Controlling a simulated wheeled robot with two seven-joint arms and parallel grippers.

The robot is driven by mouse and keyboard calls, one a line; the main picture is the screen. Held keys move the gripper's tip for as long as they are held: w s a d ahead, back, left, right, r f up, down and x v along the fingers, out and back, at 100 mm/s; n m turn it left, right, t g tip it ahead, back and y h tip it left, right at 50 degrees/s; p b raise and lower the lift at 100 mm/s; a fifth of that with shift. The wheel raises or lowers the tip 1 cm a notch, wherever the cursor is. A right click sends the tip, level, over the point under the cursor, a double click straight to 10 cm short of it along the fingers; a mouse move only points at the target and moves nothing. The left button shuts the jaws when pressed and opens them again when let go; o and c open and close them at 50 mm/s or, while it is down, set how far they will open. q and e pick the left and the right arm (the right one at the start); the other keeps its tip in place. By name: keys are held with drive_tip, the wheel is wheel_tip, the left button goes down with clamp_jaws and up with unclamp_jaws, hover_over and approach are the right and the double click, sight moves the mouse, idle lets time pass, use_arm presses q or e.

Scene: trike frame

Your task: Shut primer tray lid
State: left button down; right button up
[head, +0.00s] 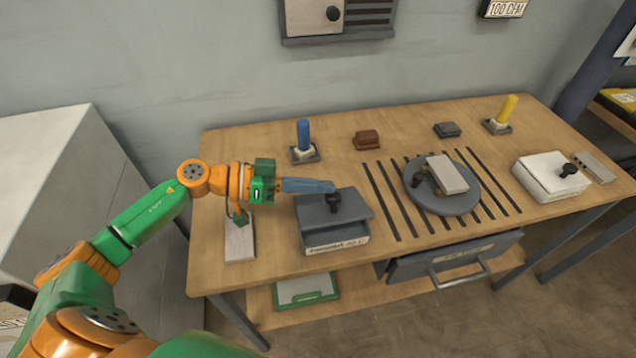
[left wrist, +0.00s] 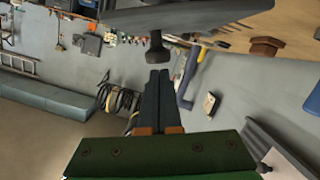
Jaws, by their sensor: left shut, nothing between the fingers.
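A grey box-shaped tray with a dark grey lid (head: 350,219) stands at the front left of the bench, a label on its front face. I take it as the primer tray, though the label is too small to read surely. A black knob (head: 333,202) stands on the lid. The lid lies over the base; I cannot tell whether it is fully down. My left gripper (head: 331,187) is shut and empty, its fingertips close to the knob. In the left wrist view, the fingertips (left wrist: 160,78) are beside the knob (left wrist: 188,68); contact is unclear. My right gripper is out of view.
A pale block (head: 239,240) lies left of the tray. A blue-handled piece (head: 303,135) stands behind it. A round turntable (head: 445,199) is to the right, and a white box with a black knob (head: 548,183) stands farther right. A drawer (head: 450,258) hangs below the front edge.

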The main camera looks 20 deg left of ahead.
sight(322, 216)
use_arm(q)
drive_tip(key=shift+d, duration=0.1)
drive_tip(key=p, duration=0.1)
drive_tip(key=s+d+f+m+p, duration=0.1)
drive_tip(key=s+f+m+p, duration=0.1)
drive_tip(key=p, duration=0.1)
drive_tip(key=shift+s+d+f+t+y, duration=0.1)
drive_tip(key=shift+s+d+t+y, duration=0.2)
drive_tip(key=shift+t, duration=0.1)
drive_tip(key=shift+f, duration=0.45)
